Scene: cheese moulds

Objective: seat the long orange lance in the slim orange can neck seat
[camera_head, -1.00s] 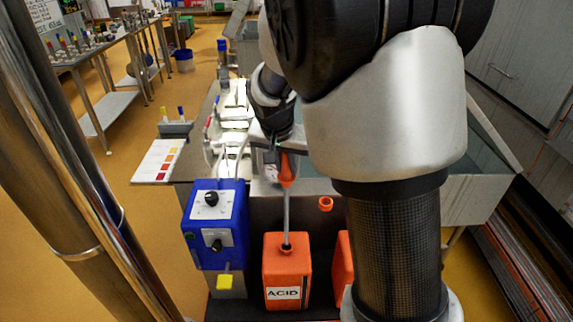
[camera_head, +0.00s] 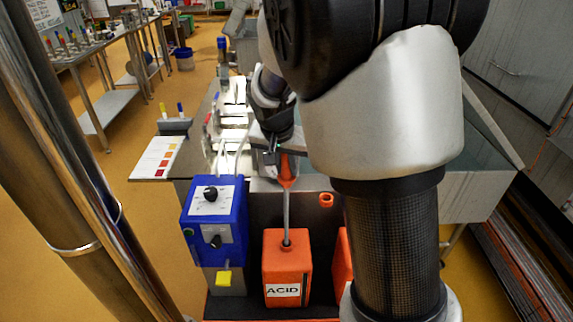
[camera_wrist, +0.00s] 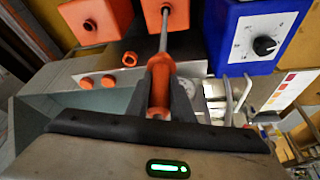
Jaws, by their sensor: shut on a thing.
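The long orange lance (camera_head: 286,174) has an orange head and a thin grey rod. It stands nearly upright, with the rod's lower end at the neck of the orange can labelled ACID (camera_head: 286,267). The rod's tip is hidden, apparently inside the neck. My gripper (camera_head: 278,152) is shut on the orange head, above the can. In the wrist view, the lance (camera_wrist: 160,72) sits between the dark fingers of my gripper (camera_wrist: 159,95), and its rod runs to the can (camera_wrist: 152,14) at the top edge. The orange head is still well above the neck.
A blue control box (camera_head: 214,222) stands left of the can. A second orange can (camera_head: 342,262) stands to the right, partly hidden by my arm. An orange ring (camera_head: 326,200) sits on the dark panel behind. In the wrist view, two orange caps (camera_wrist: 108,81) show at left.

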